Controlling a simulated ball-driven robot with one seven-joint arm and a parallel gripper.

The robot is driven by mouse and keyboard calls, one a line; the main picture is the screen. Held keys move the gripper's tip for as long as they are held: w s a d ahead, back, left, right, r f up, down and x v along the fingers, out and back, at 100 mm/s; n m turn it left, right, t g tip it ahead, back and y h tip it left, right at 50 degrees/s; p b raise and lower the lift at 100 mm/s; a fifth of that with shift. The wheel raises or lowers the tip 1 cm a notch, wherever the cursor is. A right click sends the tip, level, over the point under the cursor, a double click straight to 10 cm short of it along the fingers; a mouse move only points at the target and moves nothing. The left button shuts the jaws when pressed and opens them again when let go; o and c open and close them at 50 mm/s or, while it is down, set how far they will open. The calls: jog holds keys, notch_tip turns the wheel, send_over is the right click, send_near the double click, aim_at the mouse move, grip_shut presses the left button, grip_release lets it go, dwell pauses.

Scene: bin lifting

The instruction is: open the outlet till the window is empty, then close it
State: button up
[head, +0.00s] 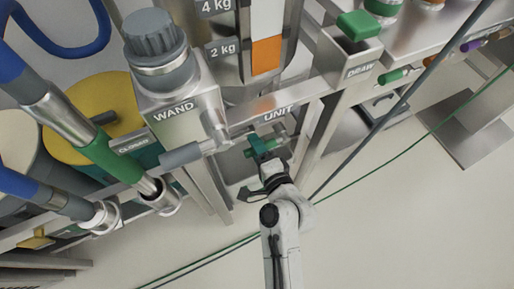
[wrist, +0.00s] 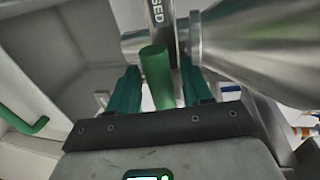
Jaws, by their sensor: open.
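The unit's window (head: 266,18) is in the head view at top centre. It is pale above, with orange fill (head: 266,55) in its lower part, up to about the 2 kg mark. Below the UNIT label, the green outlet handle (wrist: 155,78) stands between the two teal fingers of my gripper (wrist: 163,88) in the wrist view. The fingers are open, one on each side, with a gap visible to the left finger. A plate ending in "SED" (wrist: 160,14) is behind the handle. In the head view my gripper (head: 262,158) is at the outlet, partly hiding it.
A WAND holder (head: 175,110) with a grey cap stands left of the unit. Hoses with metal ends and a yellow drum (head: 95,115) are further left. A green DRAW handle (head: 358,25) is upper right. Steel frame posts flank the outlet. The floor at lower right is mostly clear.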

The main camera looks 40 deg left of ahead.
jog(key=shift+c, duration=0.5)
grip_shut()
